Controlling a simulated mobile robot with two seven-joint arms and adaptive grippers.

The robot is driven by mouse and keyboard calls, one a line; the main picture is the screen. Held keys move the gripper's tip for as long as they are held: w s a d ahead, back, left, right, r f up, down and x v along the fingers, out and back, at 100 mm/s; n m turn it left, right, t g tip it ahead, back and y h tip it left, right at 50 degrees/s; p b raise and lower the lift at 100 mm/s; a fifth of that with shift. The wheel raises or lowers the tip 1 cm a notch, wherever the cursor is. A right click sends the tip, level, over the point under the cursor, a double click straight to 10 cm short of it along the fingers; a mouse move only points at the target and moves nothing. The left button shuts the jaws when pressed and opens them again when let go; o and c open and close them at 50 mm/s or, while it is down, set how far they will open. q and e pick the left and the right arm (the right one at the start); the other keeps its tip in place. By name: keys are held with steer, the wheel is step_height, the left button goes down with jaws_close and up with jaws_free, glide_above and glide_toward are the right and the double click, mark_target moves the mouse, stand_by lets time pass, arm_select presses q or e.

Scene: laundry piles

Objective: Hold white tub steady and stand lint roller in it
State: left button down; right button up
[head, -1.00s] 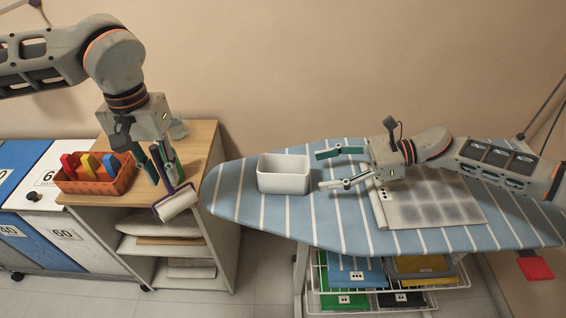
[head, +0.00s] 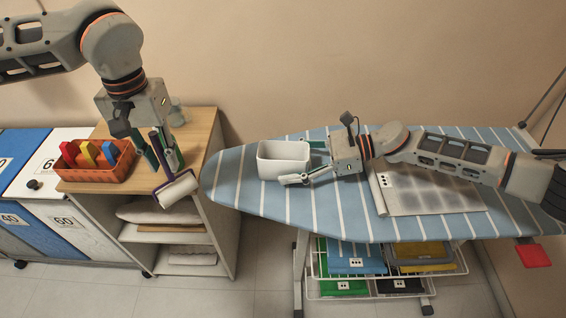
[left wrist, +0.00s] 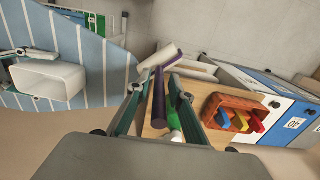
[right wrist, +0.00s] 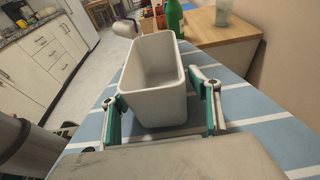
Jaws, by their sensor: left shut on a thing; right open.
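The white tub (head: 283,160) stands upright and looks empty on the left part of the striped ironing board (head: 232,180). My right gripper (head: 300,163) is open, with one finger on each side of the tub's near end in the right wrist view (right wrist: 161,103). I cannot tell whether the fingers touch it. My left gripper (head: 165,158) is shut on the purple handle of the lint roller (left wrist: 159,95). The roller's white head (head: 176,188) hangs tilted below the fingers, at the front edge of the wooden-topped shelf, left of the board and apart from the tub.
An orange basket (head: 97,172) with coloured pegs sits on the wooden top (head: 200,125), beside my left gripper. A wire rack (head: 455,268) with folded cloths stands below. A gap separates shelf and board.

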steer(key=shift+a, duration=0.2)
steer(key=c, duration=0.8)
